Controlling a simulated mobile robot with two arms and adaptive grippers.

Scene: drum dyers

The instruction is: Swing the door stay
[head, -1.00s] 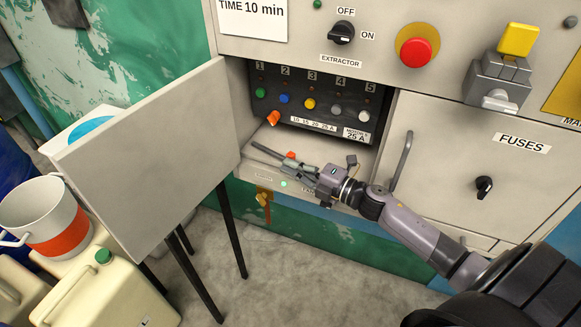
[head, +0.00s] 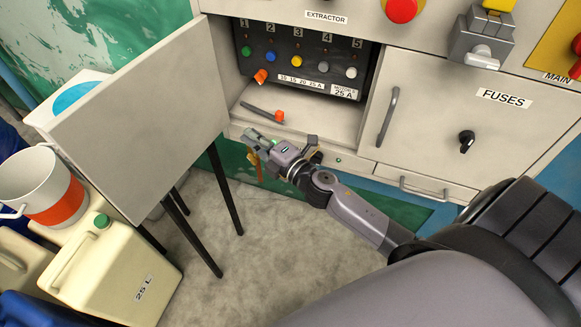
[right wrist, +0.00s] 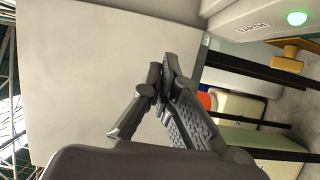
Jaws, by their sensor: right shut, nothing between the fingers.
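The door stay appears to be the dark bar (head: 259,109) with an orange end (head: 280,116). It lies on the floor of the open fuse compartment. The grey door (head: 140,125) stands swung open to the left; its flat face also fills much of the right wrist view (right wrist: 85,70). My right gripper (head: 251,138) is just below and in front of the compartment's lower edge, apart from the bar. Its fingers (right wrist: 163,76) are shut and empty, pointing toward the door side. The stay does not show clearly in the right wrist view. My left gripper is not in view.
A second orange piece (head: 261,76) sits under the row of coloured fuses. The closed FUSES door (head: 430,110) with its long handle (head: 388,117) is to the right. A white bucket (head: 40,185) and a cream canister (head: 115,265) stand left, beyond dark legs (head: 225,190).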

